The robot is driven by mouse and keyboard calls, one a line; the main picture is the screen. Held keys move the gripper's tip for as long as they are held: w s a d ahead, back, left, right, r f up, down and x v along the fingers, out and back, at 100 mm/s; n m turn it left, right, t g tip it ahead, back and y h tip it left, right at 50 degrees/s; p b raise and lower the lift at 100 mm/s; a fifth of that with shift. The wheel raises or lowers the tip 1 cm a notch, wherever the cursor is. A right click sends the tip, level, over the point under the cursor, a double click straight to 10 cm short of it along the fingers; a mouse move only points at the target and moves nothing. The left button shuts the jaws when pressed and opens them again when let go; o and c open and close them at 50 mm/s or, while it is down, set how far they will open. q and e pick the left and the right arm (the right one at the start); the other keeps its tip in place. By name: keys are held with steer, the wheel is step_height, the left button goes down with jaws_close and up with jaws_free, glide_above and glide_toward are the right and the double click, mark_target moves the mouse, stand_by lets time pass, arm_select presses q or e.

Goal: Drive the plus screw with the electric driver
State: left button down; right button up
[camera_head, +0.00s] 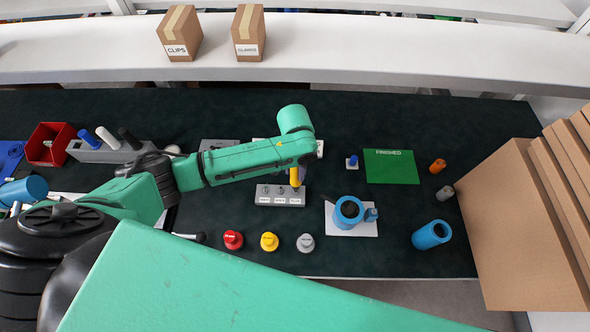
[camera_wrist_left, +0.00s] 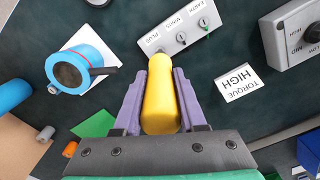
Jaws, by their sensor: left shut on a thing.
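My left gripper (camera_wrist_left: 151,95) is shut on the yellow electric driver (camera_wrist_left: 160,95); the driver also shows in the head view (camera_head: 295,177). The driver points down at the PLUS end of a grey terminal block (camera_head: 280,196), also in the left wrist view (camera_wrist_left: 178,28). The block bears PLUS, MINUS and EARTH labels. The MINUS screw (camera_wrist_left: 181,38) and EARTH screw (camera_wrist_left: 203,23) show on it. The driver's far end is close to the PLUS position; I cannot tell whether it touches the plus screw. My right gripper is not in view.
A blue cylindrical housing (camera_head: 348,213) stands on a white pad right of the block. Red (camera_head: 233,240), yellow (camera_head: 269,242) and grey (camera_head: 305,243) knobs stand in front. A HIGH TORQUE card (camera_wrist_left: 238,84) and dial box (camera_wrist_left: 300,38) are nearby. Cardboard (camera_head: 515,220) bounds the right.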

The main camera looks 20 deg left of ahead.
arm_select(q)
steer(key=shift+f, duration=0.25)
stand_by(0.3)
steer(key=shift+s, duration=0.2)
stand_by(0.3)
steer(key=shift+w+f, duration=0.15)
steer(key=shift+w, duration=0.05)
stand_by(0.4)
steer(key=shift+s+f, duration=0.1)
steer(key=shift+f, duration=0.05)
stand_by(0.4)
steer(key=shift+a, duration=0.1)
steer(key=shift+w+r, duration=0.25)
steer(key=shift+r, duration=3.3)
steer(key=shift+s, duration=0.15)
